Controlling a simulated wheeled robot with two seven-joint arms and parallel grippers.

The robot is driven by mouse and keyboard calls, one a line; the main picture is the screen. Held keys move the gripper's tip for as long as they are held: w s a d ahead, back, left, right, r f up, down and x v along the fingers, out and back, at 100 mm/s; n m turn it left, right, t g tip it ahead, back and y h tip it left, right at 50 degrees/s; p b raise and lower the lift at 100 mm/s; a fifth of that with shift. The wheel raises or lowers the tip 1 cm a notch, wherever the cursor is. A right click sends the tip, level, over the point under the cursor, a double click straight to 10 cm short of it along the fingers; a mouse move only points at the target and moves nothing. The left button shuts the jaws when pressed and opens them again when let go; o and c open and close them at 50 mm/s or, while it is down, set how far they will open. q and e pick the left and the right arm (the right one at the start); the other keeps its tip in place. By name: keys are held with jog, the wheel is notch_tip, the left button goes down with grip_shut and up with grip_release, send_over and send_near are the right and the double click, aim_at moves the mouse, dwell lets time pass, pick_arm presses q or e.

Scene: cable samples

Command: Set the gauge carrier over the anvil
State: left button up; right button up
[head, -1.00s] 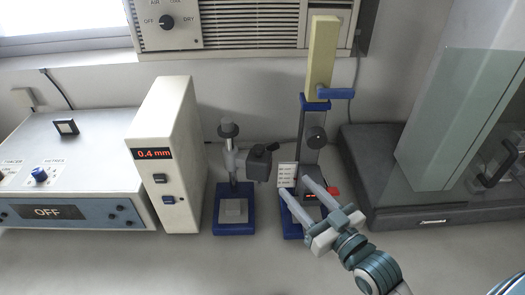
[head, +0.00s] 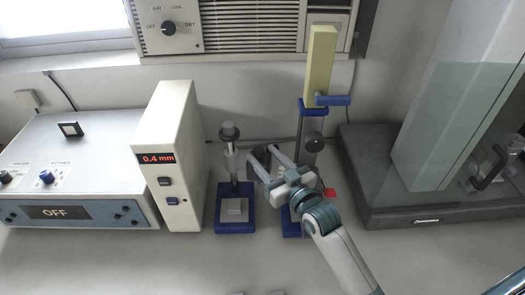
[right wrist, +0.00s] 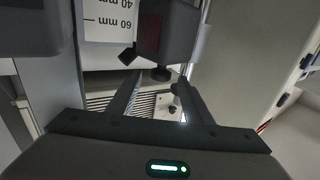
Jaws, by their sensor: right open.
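The gauge carrier, seemingly the dark block (head: 259,157), sits right of the left stand's column and to the side of the anvil (head: 234,208). The anvil is a light grey square on a blue base (head: 222,224). My right gripper (head: 261,154) is open, its fingertips at the dark block and partly covering it. In the right wrist view the block (right wrist: 166,28) hangs beyond the open fingers (right wrist: 159,80), with a dark knob beneath it. I cannot tell whether the fingers touch it.
A white box reading 0.4 mm (head: 170,185) stands left of the anvil. A glass-sided cabinet (head: 440,130) is at the right. The front of the bench is clear.

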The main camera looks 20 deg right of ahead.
jog(key=shift+x, duration=0.75)
grip_shut()
